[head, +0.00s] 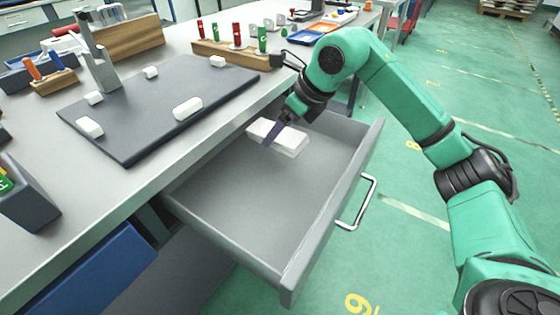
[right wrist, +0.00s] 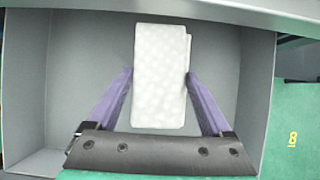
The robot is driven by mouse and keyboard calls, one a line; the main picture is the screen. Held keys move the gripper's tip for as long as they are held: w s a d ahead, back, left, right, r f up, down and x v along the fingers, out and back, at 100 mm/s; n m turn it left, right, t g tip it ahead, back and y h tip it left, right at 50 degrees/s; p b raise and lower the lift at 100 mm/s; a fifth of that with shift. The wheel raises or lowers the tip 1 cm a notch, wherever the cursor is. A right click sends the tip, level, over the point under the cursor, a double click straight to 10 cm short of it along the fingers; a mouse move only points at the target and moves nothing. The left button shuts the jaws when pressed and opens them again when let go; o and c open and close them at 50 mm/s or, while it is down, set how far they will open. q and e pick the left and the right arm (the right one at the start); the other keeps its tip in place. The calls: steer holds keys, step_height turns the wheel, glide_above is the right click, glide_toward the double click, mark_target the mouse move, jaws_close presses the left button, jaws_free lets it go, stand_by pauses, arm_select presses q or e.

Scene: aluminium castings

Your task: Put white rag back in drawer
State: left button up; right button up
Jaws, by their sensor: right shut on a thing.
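The white rag (head: 291,141) is a folded, pale block shape at the far end of the open grey drawer (head: 225,205). My right gripper (head: 271,134) reaches down into the drawer and is shut on the rag. In the right wrist view the rag (right wrist: 160,75) lies between the two purple fingers (right wrist: 160,80), with one finger against each long side. The drawer floor (right wrist: 85,60) shows around it. I cannot tell whether the rag touches the floor. My left gripper is not in view.
The drawer's front has a metal handle (head: 358,203). The worktop beside it carries a dark mat (head: 150,105) with several white blocks, a wooden rack (head: 230,54) with red and green items, and a dark bin (head: 25,195). The near part of the drawer is empty.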

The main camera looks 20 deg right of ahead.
mark_target(298, 140)
step_height(298, 140, down, 8)
steer(key=shift+f+b, duration=0.2)
steer(key=shift+b, duration=0.45)
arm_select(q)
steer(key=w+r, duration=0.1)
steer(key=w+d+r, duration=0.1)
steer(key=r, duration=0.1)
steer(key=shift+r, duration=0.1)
arm_select(e)
steer(key=shift+f, duration=0.25)
steer(key=o, duration=1.1)
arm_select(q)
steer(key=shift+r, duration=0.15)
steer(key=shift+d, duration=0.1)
arm_select(e)
steer(key=shift+r, duration=0.15)
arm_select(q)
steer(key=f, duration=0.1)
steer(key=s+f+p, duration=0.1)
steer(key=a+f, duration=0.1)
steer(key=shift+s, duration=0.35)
arm_select(e)
steer(key=v, duration=1.2)
